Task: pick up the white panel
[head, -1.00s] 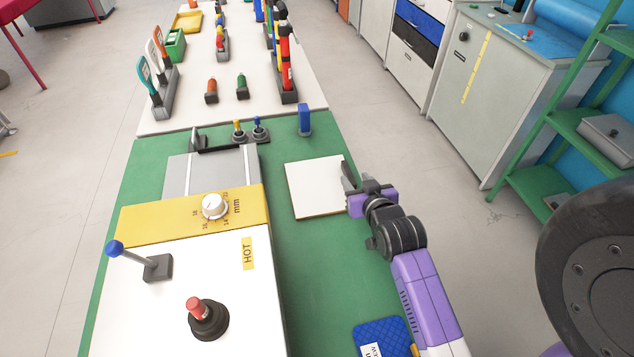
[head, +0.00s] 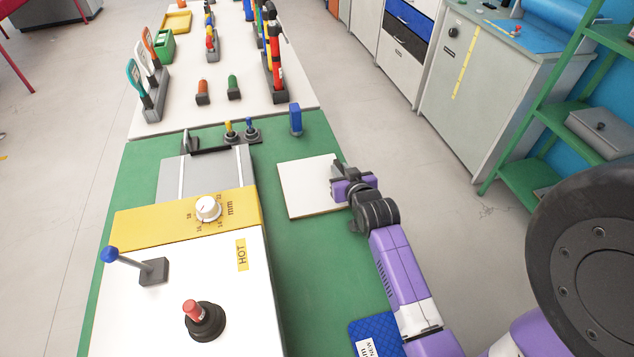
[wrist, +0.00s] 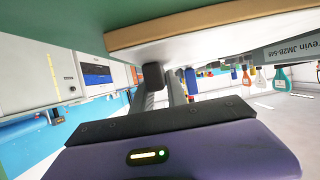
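The white panel (head: 306,190) is a flat, square board with a tan edge. It lies on the green table top, right of the machine, in the head view. My gripper (head: 340,175) is at the panel's right edge, low over the table. In the wrist view the panel's tan edge (wrist: 205,28) and a strip of its pale face cross the top of the picture, close to the fingers. The two dark fingers (wrist: 166,80) show a narrow gap with nothing seen held between them. Whether they touch the panel is hidden.
A white and yellow machine (head: 180,280) with a knob and levers stands left of the panel. A blue upright block (head: 296,119) stands behind it. A blue packet (head: 375,338) lies near the front. Bare green table (head: 300,260) lies in front of the panel.

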